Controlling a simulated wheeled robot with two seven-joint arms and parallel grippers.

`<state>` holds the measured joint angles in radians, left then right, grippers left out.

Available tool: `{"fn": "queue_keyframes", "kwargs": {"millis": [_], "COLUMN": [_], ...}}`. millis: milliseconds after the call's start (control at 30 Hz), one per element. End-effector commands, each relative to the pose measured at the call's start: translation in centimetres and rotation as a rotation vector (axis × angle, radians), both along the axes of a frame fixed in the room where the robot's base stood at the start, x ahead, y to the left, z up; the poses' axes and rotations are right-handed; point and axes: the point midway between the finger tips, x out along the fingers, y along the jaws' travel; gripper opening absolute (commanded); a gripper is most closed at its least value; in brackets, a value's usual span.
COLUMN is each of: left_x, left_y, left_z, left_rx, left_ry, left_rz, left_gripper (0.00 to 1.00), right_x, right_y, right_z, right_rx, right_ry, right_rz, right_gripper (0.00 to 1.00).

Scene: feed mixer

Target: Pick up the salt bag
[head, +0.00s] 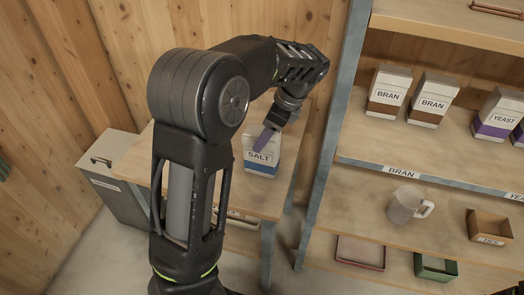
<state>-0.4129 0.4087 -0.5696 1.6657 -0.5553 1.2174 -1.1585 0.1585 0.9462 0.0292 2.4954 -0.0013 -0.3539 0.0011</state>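The salt bag (261,169) is white with a blue band at its base and the word SALT on its front. It stands upright on a wooden table (267,204) left of the shelves. My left arm rises through the middle of the head view and bends down to the right. Its gripper (264,140) points down at the bag's top, with a purple finger showing in front of the bag. I cannot tell whether the finger touches the bag or whether the gripper is open or shut. My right gripper is not in view.
A metal-framed shelf unit (334,130) stands at the right. It holds two bran bags (387,92) (432,99), a yeast bag (497,114), a mug (406,206) and open trays (361,252). A grey lidded bin (112,180) stands left. Wooden walls are behind.

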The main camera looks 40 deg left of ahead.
Motion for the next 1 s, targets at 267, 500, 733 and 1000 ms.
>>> {"fn": "queue_keyframes", "kwargs": {"millis": [267, 500, 733, 1000], "left_x": [-0.9, -0.9, -0.9, -0.9], "left_y": [1.5, 1.9, 1.9, 1.9], "left_z": [-3.3, -4.5, -4.4, -4.4], "left_rx": [0.001, -0.001, 0.000, 0.000], "left_ry": [0.005, 0.002, 0.001, 0.001], "left_rz": [0.002, 0.001, 0.000, 0.000], "left_gripper": [0.75, 0.75, 0.75, 0.75], "right_x": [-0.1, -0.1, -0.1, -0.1], "right_y": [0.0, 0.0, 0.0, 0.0], "right_z": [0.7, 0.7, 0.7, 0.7], "right_rx": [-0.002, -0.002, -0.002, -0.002], "right_ry": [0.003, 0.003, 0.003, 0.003], "right_rz": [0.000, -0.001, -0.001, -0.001], "right_gripper": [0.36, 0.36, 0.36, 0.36]}}
